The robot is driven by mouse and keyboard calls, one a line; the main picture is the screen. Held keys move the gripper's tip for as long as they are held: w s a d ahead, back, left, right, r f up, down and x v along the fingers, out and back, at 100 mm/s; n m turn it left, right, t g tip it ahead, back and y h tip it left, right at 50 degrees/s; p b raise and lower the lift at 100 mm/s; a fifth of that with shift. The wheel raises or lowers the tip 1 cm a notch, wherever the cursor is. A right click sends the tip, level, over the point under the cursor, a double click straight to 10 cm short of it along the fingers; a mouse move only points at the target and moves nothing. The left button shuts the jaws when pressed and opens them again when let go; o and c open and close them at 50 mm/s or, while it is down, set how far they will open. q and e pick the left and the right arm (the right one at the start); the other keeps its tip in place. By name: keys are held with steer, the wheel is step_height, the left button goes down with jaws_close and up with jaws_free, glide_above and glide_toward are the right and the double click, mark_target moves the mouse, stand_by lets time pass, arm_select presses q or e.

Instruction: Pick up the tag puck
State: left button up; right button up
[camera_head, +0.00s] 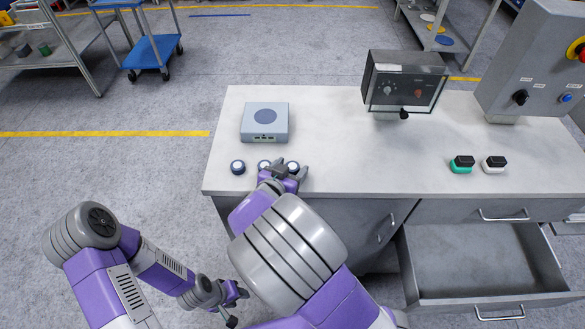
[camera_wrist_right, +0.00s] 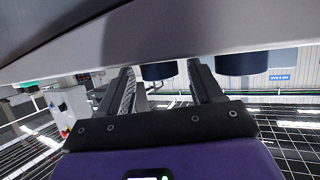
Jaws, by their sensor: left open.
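Three small dark blue pucks with pale tops stand in a row near the table's front left edge: a left puck (camera_head: 237,167), a middle puck (camera_head: 264,165) and a right puck (camera_head: 293,166). I cannot tell which is the tag puck. My right gripper (camera_head: 290,169) is at the right end of the row, partly hiding the pucks. In the right wrist view its open fingers (camera_wrist_right: 165,85) flank one puck (camera_wrist_right: 158,71), with gaps on both sides. Another puck (camera_wrist_right: 242,63) is outside the fingers. My left gripper (camera_head: 238,299) is open and empty, low beside the table.
A grey-blue box (camera_head: 279,134) with a round pad stands behind the pucks. A clear-fronted instrument (camera_head: 405,82), green and white blocks (camera_head: 461,167) (camera_head: 494,166) and a control panel (camera_head: 535,65) are further right. An open, empty drawer (camera_head: 480,262) juts out at front right. The table's middle is clear.

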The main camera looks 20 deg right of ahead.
steer(key=c, duration=0.9)
steer(key=shift+r, duration=0.1)
